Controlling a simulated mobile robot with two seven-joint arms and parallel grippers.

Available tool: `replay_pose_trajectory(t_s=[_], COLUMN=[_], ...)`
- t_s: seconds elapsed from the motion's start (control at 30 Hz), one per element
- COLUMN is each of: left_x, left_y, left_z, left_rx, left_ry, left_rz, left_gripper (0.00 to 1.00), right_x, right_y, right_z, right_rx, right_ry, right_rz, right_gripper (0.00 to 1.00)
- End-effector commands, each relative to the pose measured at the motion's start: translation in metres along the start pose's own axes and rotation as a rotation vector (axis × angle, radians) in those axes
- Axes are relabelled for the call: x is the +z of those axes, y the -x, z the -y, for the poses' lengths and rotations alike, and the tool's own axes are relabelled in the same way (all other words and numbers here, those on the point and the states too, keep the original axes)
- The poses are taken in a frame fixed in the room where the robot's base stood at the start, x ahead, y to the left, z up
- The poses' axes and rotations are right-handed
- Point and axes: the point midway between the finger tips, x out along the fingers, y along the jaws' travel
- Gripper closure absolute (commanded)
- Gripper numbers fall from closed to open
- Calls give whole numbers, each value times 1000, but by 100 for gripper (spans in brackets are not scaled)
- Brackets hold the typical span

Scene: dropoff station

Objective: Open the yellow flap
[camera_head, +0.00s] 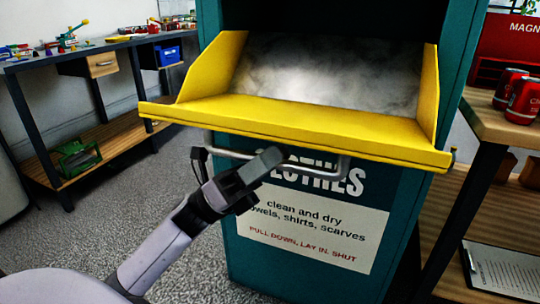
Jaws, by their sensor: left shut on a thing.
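The yellow flap (285,118) is on the front of a teal clothes bin (255,243). It is tilted down and open, with its grey metal inner face showing between two yellow side walls. A grey bar handle (322,162) hangs below its front edge. My left gripper (234,170) is at the left part of this handle, below the flap, and is shut on it. Part of the handle is hidden behind the fingers. My right gripper does not show.
At the right a wooden table (490,122) holds red canisters (522,101), close beside the bin. A clipboard (505,270) lies on its lower shelf. Carpet is clear at the left front.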

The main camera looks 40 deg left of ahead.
Motion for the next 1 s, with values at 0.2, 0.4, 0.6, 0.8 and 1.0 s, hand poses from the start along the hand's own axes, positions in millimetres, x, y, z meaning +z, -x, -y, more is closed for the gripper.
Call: replay_pose_trajectory(t_s=[0.2, 0.4, 0.6, 0.8, 1.0], left_x=[4, 4, 4, 3, 3], left_y=[-3, -2, -3, -3, 16], left_z=[2, 2, 2, 3, 2], left_rx=[8, 7, 5, 2, 8], left_ry=[9, 9, 9, 9, 10], left_rz=[5, 6, 5, 4, 4], left_gripper=[100, 100, 56, 56, 56], right_x=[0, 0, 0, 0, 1], right_y=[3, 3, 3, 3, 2], right_z=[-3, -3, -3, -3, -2], right_rx=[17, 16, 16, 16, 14], right_ry=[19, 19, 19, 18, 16], right_rz=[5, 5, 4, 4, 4], right_gripper=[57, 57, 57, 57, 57])
